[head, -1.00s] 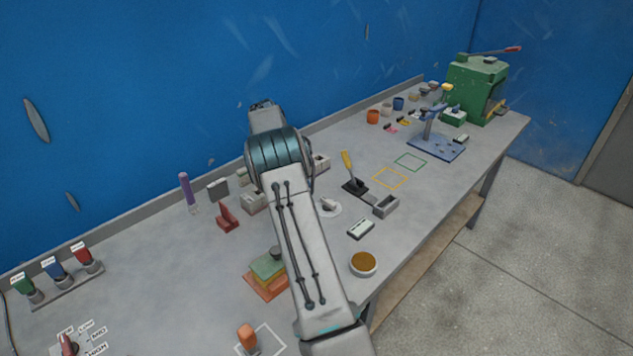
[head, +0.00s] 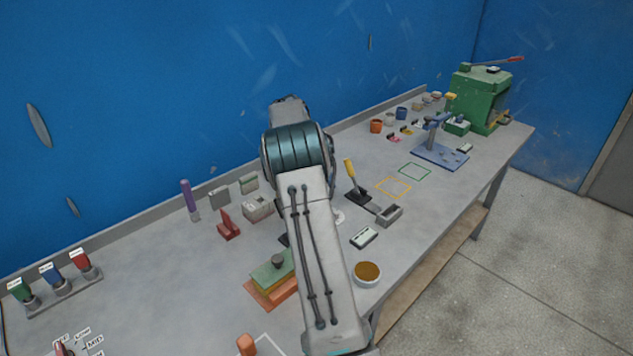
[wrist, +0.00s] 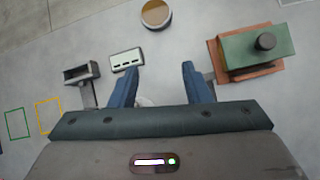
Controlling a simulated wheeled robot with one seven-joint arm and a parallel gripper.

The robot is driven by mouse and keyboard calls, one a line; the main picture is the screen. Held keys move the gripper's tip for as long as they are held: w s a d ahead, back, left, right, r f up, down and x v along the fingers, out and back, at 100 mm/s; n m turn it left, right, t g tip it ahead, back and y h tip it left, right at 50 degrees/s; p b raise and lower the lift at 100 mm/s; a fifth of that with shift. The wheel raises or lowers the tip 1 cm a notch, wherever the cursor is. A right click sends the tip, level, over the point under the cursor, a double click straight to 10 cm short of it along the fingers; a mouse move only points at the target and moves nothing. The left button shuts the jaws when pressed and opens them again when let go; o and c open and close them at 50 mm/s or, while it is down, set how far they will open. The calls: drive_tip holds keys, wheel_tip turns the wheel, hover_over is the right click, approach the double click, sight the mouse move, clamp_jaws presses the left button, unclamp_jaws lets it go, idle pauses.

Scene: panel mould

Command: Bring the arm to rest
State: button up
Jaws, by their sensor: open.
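My gripper (wrist: 160,85) shows in the wrist view with its two blue fingers spread apart and nothing between them. It is above the grey workbench (head: 165,285), which also shows in the wrist view (wrist: 165,52). In the head view my arm reaches over the bench and hides the gripper itself. In the wrist view a green and orange block stack with a dark knob (wrist: 255,52) lies right of the fingers. A white box with dark slots (wrist: 127,60) and a grey open-topped holder (wrist: 80,73) lie to the left.
A round brown-filled dish (head: 368,273) sits near the bench's front edge. A yellow-handled lever (head: 352,178), red bracket (head: 228,224) and purple stick (head: 188,197) stand on the bench. A blue fixture (head: 438,152) and green press (head: 480,98) are at the far end. The blue wall runs behind.

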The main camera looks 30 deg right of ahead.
drive_tip(key=s+a+r+t, duration=0.3)
drive_tip(key=s+a+r, duration=0.2)
drive_tip(key=a, duration=0.2)
drive_tip(key=s+a+r+t, duration=0.3)
drive_tip(key=s+a+r, duration=0.2)
drive_tip(key=a, duration=0.2)
drive_tip(key=s+a+f+t, duration=0.1)
drive_tip(key=s+a+t, duration=0.1)
drive_tip(key=s+a, duration=0.3)
drive_tip(key=s+a+f+t+y, duration=0.1)
drive_tip(key=s+a+f+t, duration=0.1)
drive_tip(key=s+a, duration=0.4)
drive_tip(key=shift+s+a+t, duration=0.25)
drive_tip(key=shift+s+t, duration=0.15)
drive_tip(key=shift+s, duration=1.85)
drive_tip(key=shift+f, duration=0.1)
